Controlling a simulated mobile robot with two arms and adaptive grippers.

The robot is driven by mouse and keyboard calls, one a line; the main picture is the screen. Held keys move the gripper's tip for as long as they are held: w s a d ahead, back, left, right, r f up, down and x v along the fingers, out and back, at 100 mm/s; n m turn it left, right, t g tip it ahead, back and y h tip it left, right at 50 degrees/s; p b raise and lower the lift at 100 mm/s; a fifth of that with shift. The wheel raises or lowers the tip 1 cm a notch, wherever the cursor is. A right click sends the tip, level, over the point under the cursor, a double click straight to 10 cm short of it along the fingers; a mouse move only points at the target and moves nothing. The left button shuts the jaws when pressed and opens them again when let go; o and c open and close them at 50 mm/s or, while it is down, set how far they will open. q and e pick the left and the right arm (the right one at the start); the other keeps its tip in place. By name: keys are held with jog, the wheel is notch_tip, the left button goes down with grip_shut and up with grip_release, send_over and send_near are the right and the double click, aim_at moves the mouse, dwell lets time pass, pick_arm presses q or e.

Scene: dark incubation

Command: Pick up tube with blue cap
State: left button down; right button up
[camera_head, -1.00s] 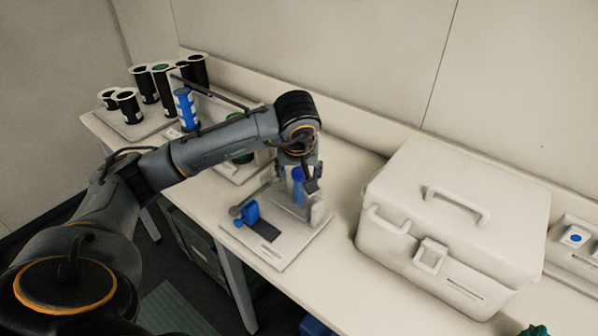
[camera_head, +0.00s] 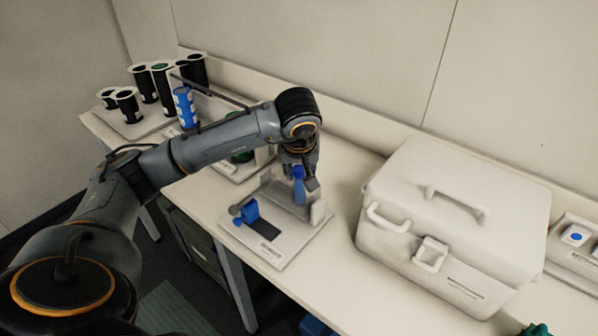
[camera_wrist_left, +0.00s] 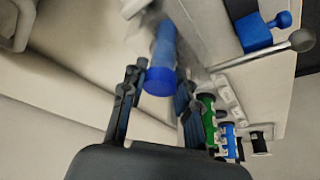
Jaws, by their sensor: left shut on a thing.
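The tube with the blue cap (camera_head: 299,178) is at my left gripper (camera_head: 300,182), above the back part of a white stand (camera_head: 285,255). In the left wrist view, the blue cap (camera_wrist_left: 160,81) sits between the two dark fingers of my left gripper (camera_wrist_left: 155,88), which is shut on it. My right gripper is not in view.
The stand carries a blue clamp (camera_head: 250,211) with a grey knob. A large white case (camera_head: 455,225) stands close on the right. Black cylinders (camera_head: 145,85) and a blue-labelled cylinder (camera_head: 184,107) stand at the back left. Bare table lies between stand and case.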

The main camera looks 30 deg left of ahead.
pick_arm(q)
jog(key=c, duration=0.9)
grip_release()
jog(key=shift+r, duration=0.1)
jog(key=v, duration=1.1)
jog(key=shift+s+d+r, duration=0.1)
jog(key=shift+r, duration=0.3)
